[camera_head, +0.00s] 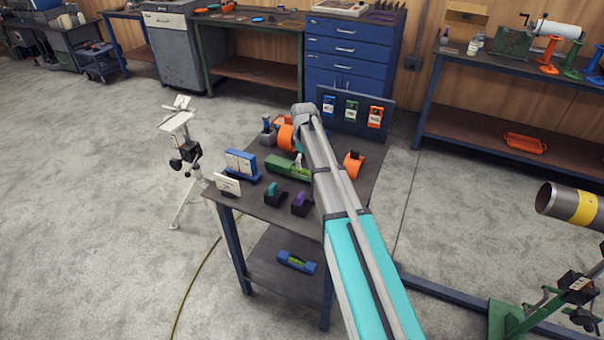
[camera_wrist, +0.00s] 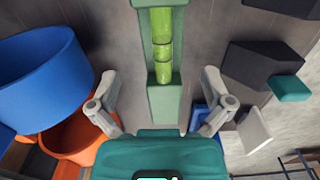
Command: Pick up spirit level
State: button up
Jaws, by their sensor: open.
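A green spirit level (camera_head: 289,168) lies on the top of the small work table in the head view. In the wrist view the green level (camera_wrist: 161,103), with its yellow-green vial, runs lengthwise up the middle of the picture. My gripper (camera_wrist: 161,82) is open, with one finger on each side of the level and visible gaps between them. The fingers do not appear to touch it. In the head view my arm hides most of my gripper and the level's right end. A blue level-like object (camera_head: 297,262) with a yellow-green vial lies on the table's lower shelf.
In the wrist view a blue round object (camera_wrist: 38,80) and an orange one (camera_wrist: 82,135) stand left of my gripper. Black blocks (camera_wrist: 262,65) stand right. A blue two-panel stand (camera_head: 241,164) and a panel with coloured boxes (camera_head: 352,113) share the tabletop.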

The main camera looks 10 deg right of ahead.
aim_at(303, 168)
jog(key=shift+a+f+b, duration=0.1)
jog(key=shift+f+b, duration=2.3)
jog(key=shift+f, duration=0.1)
jog(key=c, duration=1.3)
jog(key=shift+r, duration=0.15)
notch_tip(303, 168, up, 2)
jog(key=shift+p, duration=1.2)
jog(key=s+d+r+p, duration=0.1)
jog(key=r+p, duration=0.1)
jog(key=s+d+r+p, duration=0.1)
jog(key=s+r+p, duration=0.1)
jog(key=r+p, duration=0.1)
jog(key=s+d+r+p, duration=0.1)
jog(key=r+p, duration=0.1)
jog(key=shift+s+r, duration=0.15)
jog(key=s+d+r+p, duration=0.3)
jog(key=s+d, duration=0.2)
jog(key=s, duration=0.2)
jog(key=shift+s+r+p, duration=0.15)
jog(key=shift+r+p, duration=0.05)
jog(key=shift+p, duration=0.15)
jog(key=shift+s, duration=0.1)
